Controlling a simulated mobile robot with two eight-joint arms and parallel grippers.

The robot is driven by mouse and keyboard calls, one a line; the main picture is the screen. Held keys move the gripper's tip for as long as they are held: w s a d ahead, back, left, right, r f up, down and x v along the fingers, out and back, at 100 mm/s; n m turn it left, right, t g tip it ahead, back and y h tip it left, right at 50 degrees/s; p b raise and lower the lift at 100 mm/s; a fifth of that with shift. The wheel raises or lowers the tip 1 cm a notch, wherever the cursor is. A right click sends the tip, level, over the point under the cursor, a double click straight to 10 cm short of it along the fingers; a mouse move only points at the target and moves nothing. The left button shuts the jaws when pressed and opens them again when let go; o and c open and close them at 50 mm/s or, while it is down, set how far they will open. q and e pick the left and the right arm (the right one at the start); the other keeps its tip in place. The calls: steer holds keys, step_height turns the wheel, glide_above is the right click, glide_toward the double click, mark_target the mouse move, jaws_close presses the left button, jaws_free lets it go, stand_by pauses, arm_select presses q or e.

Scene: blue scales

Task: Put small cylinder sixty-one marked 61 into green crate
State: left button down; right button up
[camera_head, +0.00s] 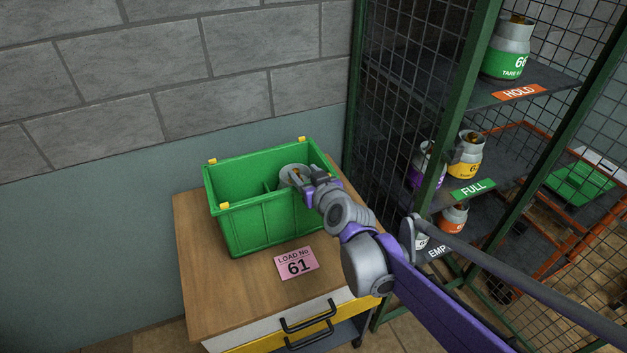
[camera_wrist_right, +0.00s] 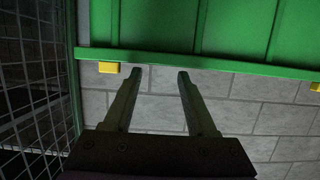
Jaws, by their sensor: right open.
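The green crate (camera_head: 252,228) stands on a wooden-topped cabinet; its rim also shows in the right wrist view (camera_wrist_right: 230,62). A small grey cylinder (camera_head: 287,172) is inside the crate's right part; its top shows, and its number is hidden behind the crate wall and my gripper. My right gripper (camera_head: 305,182) is at the crate's right side, next to the cylinder's top. In the right wrist view its two fingers (camera_wrist_right: 160,75) are apart with nothing between them. My left gripper is not in view.
A pink card reading "LOAD No 61" (camera_head: 296,263) lies on the cabinet top (camera_head: 205,290) before the crate. A green-framed mesh rack (camera_head: 455,110) on the right holds several marked cylinders, including a green-banded one (camera_head: 505,63) and a yellow-banded one (camera_head: 467,165). A block wall (camera_head: 150,90) is behind.

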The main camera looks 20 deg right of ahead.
steer(key=v, duration=0.6)
steer(key=s+a+f+g, duration=0.1)
steer(key=s+f+g, duration=0.3)
steer(key=s+f, duration=0.3)
steer(key=s+a+f+g, duration=0.1)
steer(key=s+f+g, duration=0.4)
steer(key=s, duration=1)
step_height(320, 180, down, 4)
steer(key=shift+s+a+r+h+p, duration=0.25)
steer(key=shift+s+a+h+p, duration=0.05)
steer(key=shift+s+p, duration=0.05)
steer(key=shift+c, duration=0.6)
